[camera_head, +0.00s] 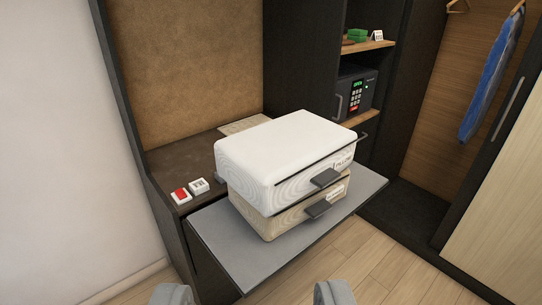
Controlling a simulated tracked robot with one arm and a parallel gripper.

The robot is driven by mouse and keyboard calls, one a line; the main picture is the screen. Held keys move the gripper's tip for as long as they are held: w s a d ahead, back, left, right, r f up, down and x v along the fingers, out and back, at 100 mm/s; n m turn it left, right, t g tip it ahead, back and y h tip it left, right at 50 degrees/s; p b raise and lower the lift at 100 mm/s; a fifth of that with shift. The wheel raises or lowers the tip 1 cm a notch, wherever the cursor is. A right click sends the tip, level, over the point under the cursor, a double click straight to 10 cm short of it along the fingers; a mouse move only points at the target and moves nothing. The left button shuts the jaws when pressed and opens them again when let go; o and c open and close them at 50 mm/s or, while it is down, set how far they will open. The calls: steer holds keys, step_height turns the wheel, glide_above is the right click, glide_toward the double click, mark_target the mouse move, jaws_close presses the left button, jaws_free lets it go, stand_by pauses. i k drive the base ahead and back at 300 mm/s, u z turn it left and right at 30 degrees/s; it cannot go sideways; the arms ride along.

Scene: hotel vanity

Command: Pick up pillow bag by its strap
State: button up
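A white pillow bag (285,143) lies flat on top of a beige bag (265,225). It has a dark line along its front, a small label with dark print, and a dark grey strap tab (325,178) on its front side. The beige bag has a similar grey tab (318,209) below. My gripper (250,294) shows at the bottom edge as two grey fingertips, wide apart. It is open, empty, and in front of the bags, apart from them.
The bags rest on a grey shelf board (225,243) that juts out over the wooden floor (375,262). A small box with a red top (181,193) and a white one (199,185) sit at left. A black safe (356,92) stands behind, right. A blue garment (490,77) hangs at far right.

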mark_target(273, 164)
steer(key=u, duration=0.1)
steer(key=i, duration=1)
steer(key=z, duration=0.1)
